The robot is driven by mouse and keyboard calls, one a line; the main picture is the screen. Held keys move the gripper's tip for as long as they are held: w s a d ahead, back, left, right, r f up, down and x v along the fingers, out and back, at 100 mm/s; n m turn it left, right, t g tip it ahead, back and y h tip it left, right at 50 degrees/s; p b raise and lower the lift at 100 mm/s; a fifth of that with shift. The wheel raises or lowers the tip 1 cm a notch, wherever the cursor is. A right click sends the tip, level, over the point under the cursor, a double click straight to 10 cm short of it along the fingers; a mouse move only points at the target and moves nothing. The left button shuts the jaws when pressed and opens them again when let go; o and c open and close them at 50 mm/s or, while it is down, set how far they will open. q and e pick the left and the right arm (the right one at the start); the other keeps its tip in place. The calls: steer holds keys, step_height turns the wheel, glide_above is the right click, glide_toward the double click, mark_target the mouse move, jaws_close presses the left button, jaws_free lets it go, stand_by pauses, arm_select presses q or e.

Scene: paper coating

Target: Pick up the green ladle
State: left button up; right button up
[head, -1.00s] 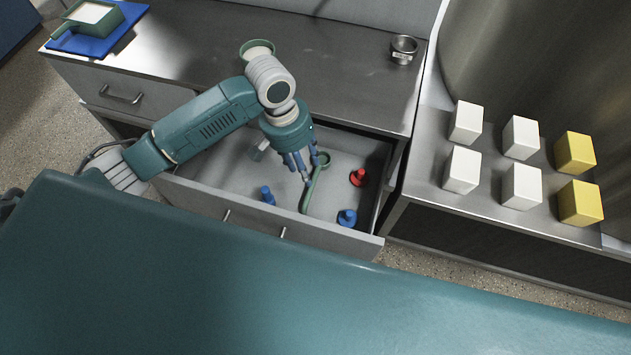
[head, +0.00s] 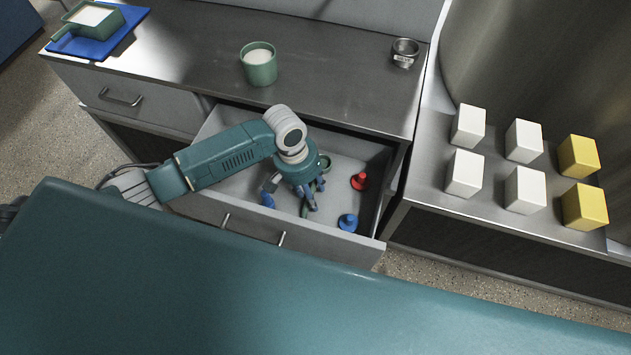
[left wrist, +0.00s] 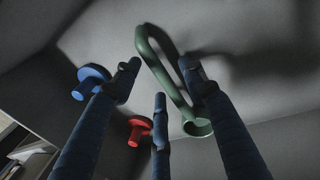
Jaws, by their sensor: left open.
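The green ladle lies in the open drawer (head: 335,242). Its bowl (head: 325,161) shows beyond my left gripper in the head view, and most of its handle is hidden behind the fingers. My left gripper (head: 308,198) points down into the drawer, over the ladle handle, with its fingers open. In the left wrist view the ladle handle (left wrist: 159,61) shows between the spread fingertips (left wrist: 160,78), and the bowl (left wrist: 198,127) is beside the right finger. I cannot tell whether a finger touches the handle. My right gripper is out of view.
A red piece (head: 359,181) and a blue piece (head: 348,222) stand right of the gripper in the drawer; another blue piece (head: 267,200) is left. A green cup (head: 259,65) and metal cup (head: 404,53) stand on the counter. White and yellow blocks (head: 578,157) sit right.

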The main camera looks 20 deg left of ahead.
arm_select(q)
jaws_close()
stand_by(0.3)
